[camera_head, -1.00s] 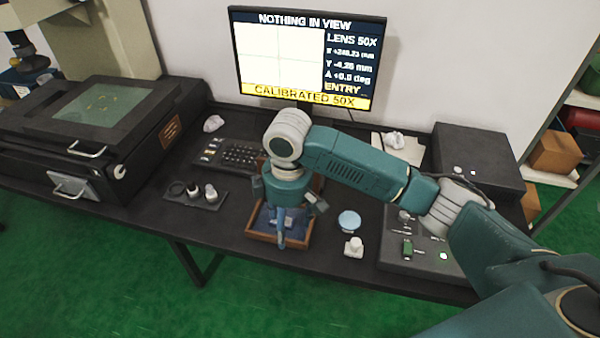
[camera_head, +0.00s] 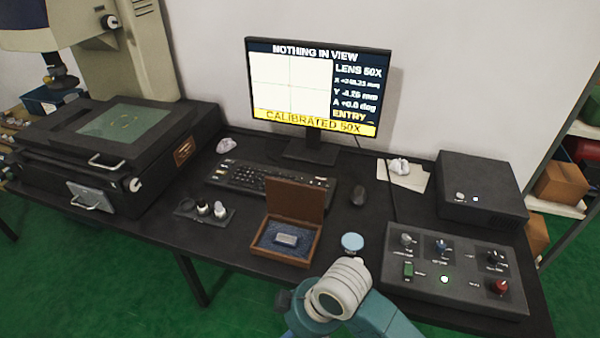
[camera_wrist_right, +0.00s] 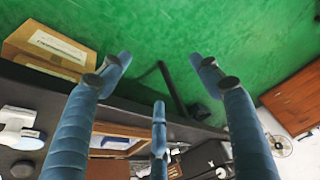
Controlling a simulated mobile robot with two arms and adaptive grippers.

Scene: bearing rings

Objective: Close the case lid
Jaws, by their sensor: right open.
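The wooden case (camera_head: 310,252) stands open on the dark table, with a grey block (camera_head: 287,239) on its blue lining. Its lid (camera_head: 296,200) stands up at the back edge, leaning back. My right arm comes in at the bottom of the head view, in front of the case and apart from it; its fingers are out of that frame. In the right wrist view my right gripper (camera_wrist_right: 160,75) has its fingers spread, with nothing between them. A wooden rim, seemingly the case (camera_wrist_right: 118,130), shows beyond the fingers there. My left gripper is not in view.
Behind the case are a keyboard (camera_head: 262,180), a mouse (camera_head: 358,196) and a monitor (camera_head: 315,85). A small holder (camera_head: 205,210) stands left of it. A pale blue disc (camera_head: 352,242) and a control box (camera_head: 455,272) are to the right.

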